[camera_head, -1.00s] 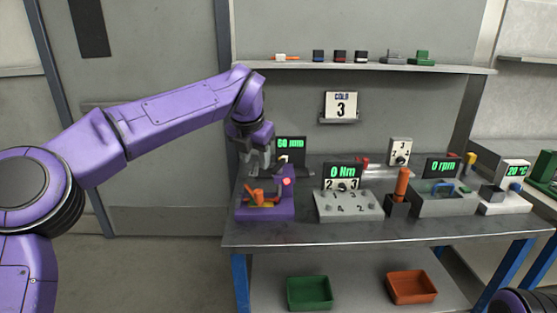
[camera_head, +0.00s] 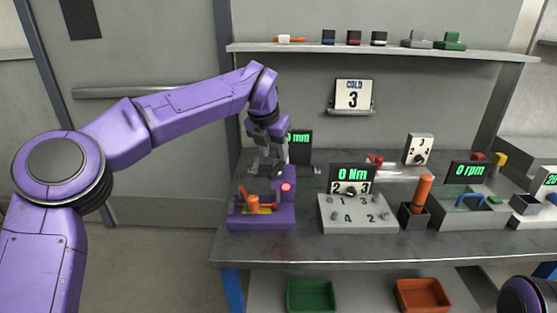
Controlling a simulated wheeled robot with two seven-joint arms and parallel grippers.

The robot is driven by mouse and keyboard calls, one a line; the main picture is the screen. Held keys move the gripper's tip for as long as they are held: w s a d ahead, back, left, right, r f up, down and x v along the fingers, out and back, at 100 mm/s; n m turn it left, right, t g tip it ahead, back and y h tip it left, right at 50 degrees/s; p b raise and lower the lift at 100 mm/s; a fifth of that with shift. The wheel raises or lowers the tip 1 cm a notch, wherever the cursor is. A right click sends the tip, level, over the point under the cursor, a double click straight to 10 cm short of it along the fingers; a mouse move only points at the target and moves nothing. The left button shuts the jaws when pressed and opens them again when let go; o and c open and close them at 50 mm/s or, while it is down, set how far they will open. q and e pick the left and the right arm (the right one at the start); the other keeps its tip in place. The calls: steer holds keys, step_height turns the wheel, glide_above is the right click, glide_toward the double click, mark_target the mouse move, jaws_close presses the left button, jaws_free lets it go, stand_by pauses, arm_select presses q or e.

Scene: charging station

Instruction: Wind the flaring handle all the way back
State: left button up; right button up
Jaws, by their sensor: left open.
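The purple flaring tool (camera_head: 262,220) sits at the left end of the bench. Its orange handle (camera_head: 253,203) is at the front left of the tool, with a red button or light (camera_head: 286,187) at its right. My left gripper (camera_head: 268,162) is open and empty, pointing down above and behind the orange handle, apart from it. Behind it stands a dark display (camera_head: 302,141) with green "0 mm" showing; the gripper may hide a leading digit. My right gripper is out of view; only part of my right arm shows at the bottom right corner.
Right of the tool stand a numbered grey block under a "0 Nm" display (camera_head: 352,173), an orange-handled tool in a dark holder (camera_head: 413,217) and a "0 rpm" station (camera_head: 468,171). A shelf (camera_head: 380,48) holds small blocks. Green (camera_head: 310,296) and orange bins sit below.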

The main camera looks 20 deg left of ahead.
mark_target(278, 165)
arm_select(q)
steer(key=x, duration=0.5)
steer(key=shift+w, duration=0.1)
jaws_close()
steer(key=shift+f+n, duration=0.1)
steer(key=shift+n, duration=0.3)
